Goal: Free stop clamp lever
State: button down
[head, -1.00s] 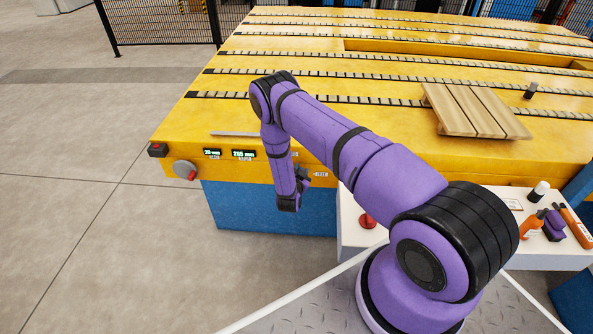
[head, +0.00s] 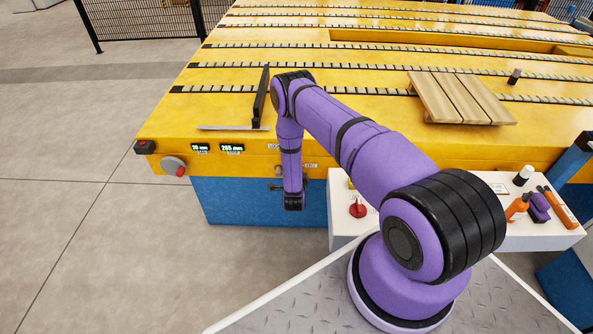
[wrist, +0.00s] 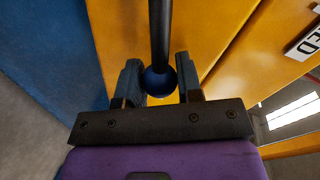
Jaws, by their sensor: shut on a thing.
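The lever shows in the wrist view as a black rod (wrist: 160,30) ending in a dark blue ball knob (wrist: 159,82). My gripper (wrist: 157,68) has a finger on each side of the knob and is shut on it. In the head view my gripper (head: 278,186) is low in front of the yellow table's front face, where my wrist hides most of the lever. A thin black upright bar (head: 261,97) stands at the table's front edge, left of my arm.
The yellow table (head: 225,105) carries two lit displays (head: 231,147) and a red button (head: 140,147). A wooden slatted board (head: 460,98) lies on top. A white side table (head: 345,222) with a red-handled item (head: 357,208) and several tools stands right of my wrist.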

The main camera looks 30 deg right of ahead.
jog(key=shift+s+f, duration=0.1)
jog(key=shift+f, duration=0.15)
dwell(0.3)
jog(key=c, duration=0.8)
grip_release()
jog(key=v, duration=1)
jog(key=shift+s+a+r, duration=0.15)
jog(key=shift+s+a, duration=0.1)
jog(key=shift+s, duration=0.05)
